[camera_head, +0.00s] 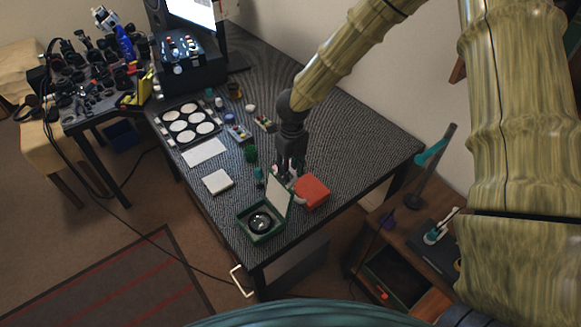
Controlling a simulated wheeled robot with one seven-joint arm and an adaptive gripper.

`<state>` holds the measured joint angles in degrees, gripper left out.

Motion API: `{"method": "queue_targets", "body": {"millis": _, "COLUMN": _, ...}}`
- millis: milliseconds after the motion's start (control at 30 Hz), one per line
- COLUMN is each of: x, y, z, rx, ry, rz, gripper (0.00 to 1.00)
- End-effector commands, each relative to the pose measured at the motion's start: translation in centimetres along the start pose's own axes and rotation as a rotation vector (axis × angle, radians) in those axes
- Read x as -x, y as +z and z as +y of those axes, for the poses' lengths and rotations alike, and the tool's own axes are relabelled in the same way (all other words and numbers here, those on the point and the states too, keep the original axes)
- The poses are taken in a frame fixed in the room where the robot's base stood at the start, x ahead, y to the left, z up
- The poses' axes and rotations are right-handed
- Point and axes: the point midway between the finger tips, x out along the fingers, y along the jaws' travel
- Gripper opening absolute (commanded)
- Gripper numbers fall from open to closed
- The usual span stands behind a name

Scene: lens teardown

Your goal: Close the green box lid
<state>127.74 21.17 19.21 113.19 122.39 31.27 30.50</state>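The green box (264,236) stands near the front corner of the dark table, with a round black lens part (260,222) inside it. Its lid (278,197) is raised, roughly upright, with its pale inner face showing. My gripper (287,174) points down just behind the raised lid, between it and the table's far side. The fingertips are small and partly hidden near the lid, so I cannot tell whether they are open or shut, or whether they touch the lid.
A red box (312,192) sits right of the lid, close to my gripper. A white box (217,182), a white sheet (204,153) and a black tray with white discs (188,124) lie to the left. The table (340,147) is clear on the right.

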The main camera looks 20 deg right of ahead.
Motion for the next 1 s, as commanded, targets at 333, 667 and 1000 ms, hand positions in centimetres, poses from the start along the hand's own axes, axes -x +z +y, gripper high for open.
{"method": "queue_targets", "body": {"millis": 333, "x": -0.04, "y": -0.09, "z": 0.01, "rx": 0.001, "ry": 0.0, "rz": 0.002, "gripper": 0.0}}
{"method": "queue_targets", "body": {"millis": 667, "x": -0.13, "y": -0.27, "z": -0.01, "rx": 0.0, "ry": -0.002, "rz": 0.005, "gripper": 0.0}}
{"method": "queue_targets", "body": {"millis": 1000, "x": -0.2, "y": -0.59, "z": -0.11, "rx": -0.003, "ry": -0.011, "rz": 0.008, "gripper": 0.0}}
